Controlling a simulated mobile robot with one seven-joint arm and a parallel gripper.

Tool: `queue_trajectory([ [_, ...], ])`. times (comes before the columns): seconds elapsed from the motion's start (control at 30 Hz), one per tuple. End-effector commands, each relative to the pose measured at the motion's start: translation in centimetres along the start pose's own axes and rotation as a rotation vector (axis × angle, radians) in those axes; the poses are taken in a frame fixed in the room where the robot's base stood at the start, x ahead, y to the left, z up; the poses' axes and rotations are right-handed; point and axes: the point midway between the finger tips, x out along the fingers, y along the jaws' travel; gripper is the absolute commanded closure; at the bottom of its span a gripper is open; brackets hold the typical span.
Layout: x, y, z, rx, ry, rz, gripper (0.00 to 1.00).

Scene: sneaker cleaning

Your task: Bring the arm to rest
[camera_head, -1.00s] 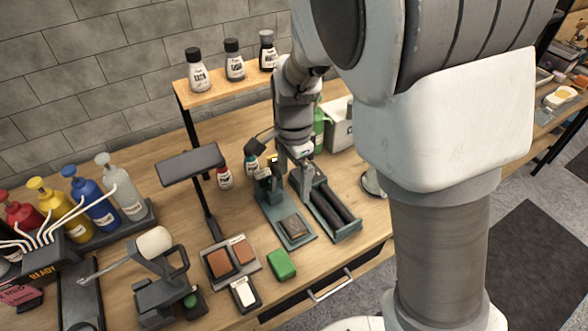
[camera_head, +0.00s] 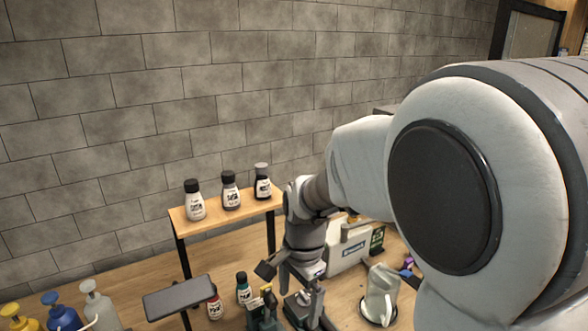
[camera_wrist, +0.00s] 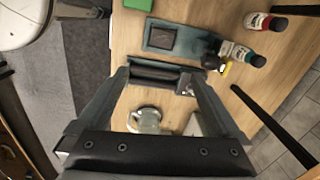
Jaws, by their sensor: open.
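My gripper (camera_wrist: 158,80) is open and empty in the wrist view, its two fingers spread apart. A dark roller tray (camera_wrist: 160,73) shows between and beyond the fingertips; I cannot tell how high the gripper is above it. In the head view my arm reaches over the workbench (camera_head: 345,290), with my gripper (camera_head: 304,300) pointing down near the bottom edge. Its fingertips are hard to make out there.
A shelf (camera_head: 230,212) holds three black-and-white bottles. A brick wall (camera_head: 200,90) is behind.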

Motion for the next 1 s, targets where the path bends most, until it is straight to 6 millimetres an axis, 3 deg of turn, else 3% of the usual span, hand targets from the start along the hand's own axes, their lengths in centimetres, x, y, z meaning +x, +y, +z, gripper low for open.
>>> queue_trajectory([
  [0.2, -5.1, 3.9, -1.3, -0.191, 0.011, -0.108, 0.00],
  [0.5, -10.1, 9.8, -1.9, -0.473, 0.125, -0.209, 0.00],
  [0.8, -12.9, 15.9, -1.5, -0.743, 0.317, -0.218, 0.00],
  [1.0, -13.5, 18.5, -1.2, -0.864, 0.418, -0.180, 0.00],
])
